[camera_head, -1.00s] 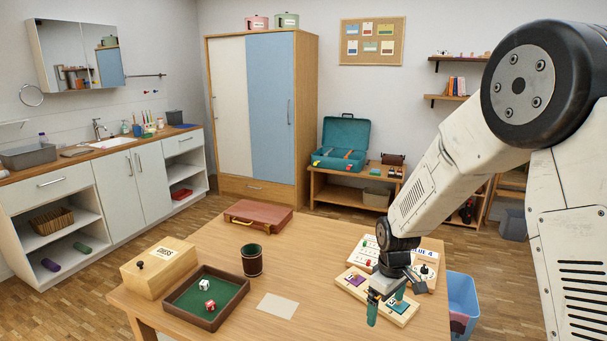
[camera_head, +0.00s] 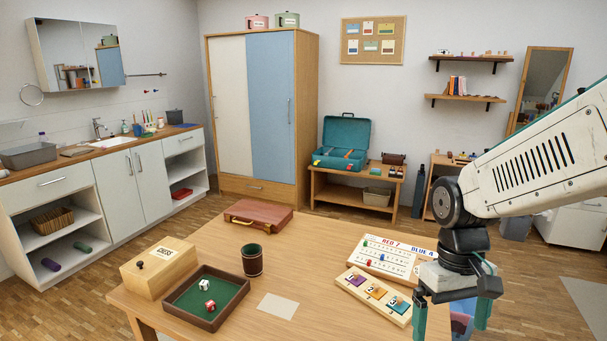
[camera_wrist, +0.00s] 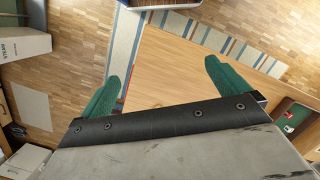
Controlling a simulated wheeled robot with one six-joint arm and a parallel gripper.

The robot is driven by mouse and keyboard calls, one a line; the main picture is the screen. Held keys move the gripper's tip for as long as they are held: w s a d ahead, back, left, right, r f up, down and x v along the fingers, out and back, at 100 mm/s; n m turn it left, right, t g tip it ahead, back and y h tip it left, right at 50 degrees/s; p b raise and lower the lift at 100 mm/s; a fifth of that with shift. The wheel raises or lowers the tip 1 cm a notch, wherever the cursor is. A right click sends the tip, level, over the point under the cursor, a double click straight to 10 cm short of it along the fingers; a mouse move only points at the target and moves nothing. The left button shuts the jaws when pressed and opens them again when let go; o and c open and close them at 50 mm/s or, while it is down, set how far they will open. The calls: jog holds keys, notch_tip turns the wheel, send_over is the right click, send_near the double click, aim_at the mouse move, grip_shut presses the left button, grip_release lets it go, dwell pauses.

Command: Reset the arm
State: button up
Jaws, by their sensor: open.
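My gripper (camera_head: 452,312) is at the right edge of the table (camera_head: 230,318) in the head view, pointing down with its two green fingers apart. It is open and empty. In the wrist view the open fingers (camera_wrist: 162,75) have only table edge, floor and a striped rug between them. The game board with the coloured tiles (camera_head: 373,297) lies just left of the gripper, apart from it as far as I can see. My arm comes in from the right side.
A white scoring board (camera_head: 388,259) lies behind the tile board. A dice tray (camera_head: 240,300), dark cup (camera_head: 252,260), chess box (camera_head: 140,275) and brown case (camera_head: 258,215) stand further left. A blue bin, mostly hidden behind my gripper, stands beside the table.

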jog(key=s+d+r+m+t, duration=0.2)
jog(key=s+r, duration=0.6)
jog(key=s, duration=0.4)
jog(key=shift+s+r+t, duration=0.15)
jog(key=shift+r+t, duration=0.25)
jog(key=shift+t, duration=0.3)
